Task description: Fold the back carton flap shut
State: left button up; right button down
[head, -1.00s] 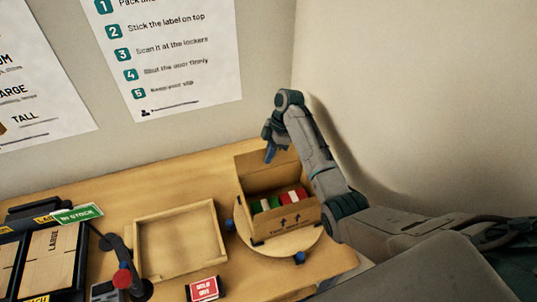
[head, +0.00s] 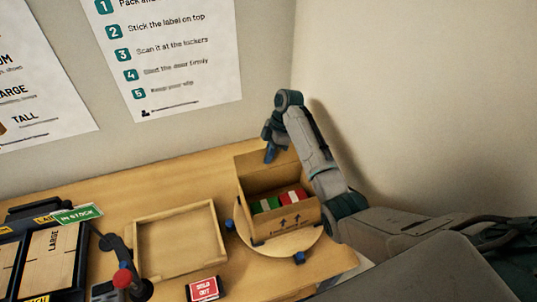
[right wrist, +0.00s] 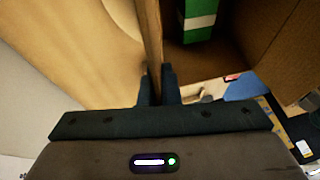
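The open carton (head: 279,229) stands on a round wooden turntable (head: 290,247), with green, white and red packs (head: 281,201) inside. Its back flap (head: 258,169) stands upright at the rear. My right gripper (head: 270,156) reaches over the carton from the right and points down at the flap's top edge. In the right wrist view the flap (right wrist: 153,35) runs edge-on between the two dark fingers (right wrist: 158,88), which are close together against it. A green pack (right wrist: 199,20) shows inside the carton. My left gripper is out of view.
An empty shallow wooden tray (head: 138,247) lies left of the turntable. A red sign (head: 204,289) stands at the front, and a stand with a red knob (head: 122,278) is further left. Walls are close behind and right.

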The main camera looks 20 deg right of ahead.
aim_at(273, 163)
jog(key=shift+s+r, duration=0.1)
dwell(0.6)
jog(key=shift+s+t+p, duration=0.3)
jog(key=shift+t+p, duration=0.15)
jog(key=shift+t, duration=0.15)
jog(key=shift+s+a+f+n+t+b, duration=0.1)
jog(key=shift+s+n+t+b, duration=0.3)
jog(key=shift+t, duration=0.5)
jog(key=shift+s+d+f+n+t+b, duration=0.15)
jog(key=shift+s+t, duration=0.35)
jog(key=shift+t, duration=0.4)
jog(key=shift+s+a+f+n+t+b, duration=0.15)
jog(key=shift+s+t+b, duration=0.25)
jog(key=shift+t, duration=0.5)
jog(key=shift+s+r, duration=0.1)
jog(key=shift+r, duration=0.05)
jog(key=c, duration=2.1)
grip_release()
jog(key=o, duration=0.5)
jog(key=shift+c, duration=0.2)
jog(key=shift+r, duration=0.1)
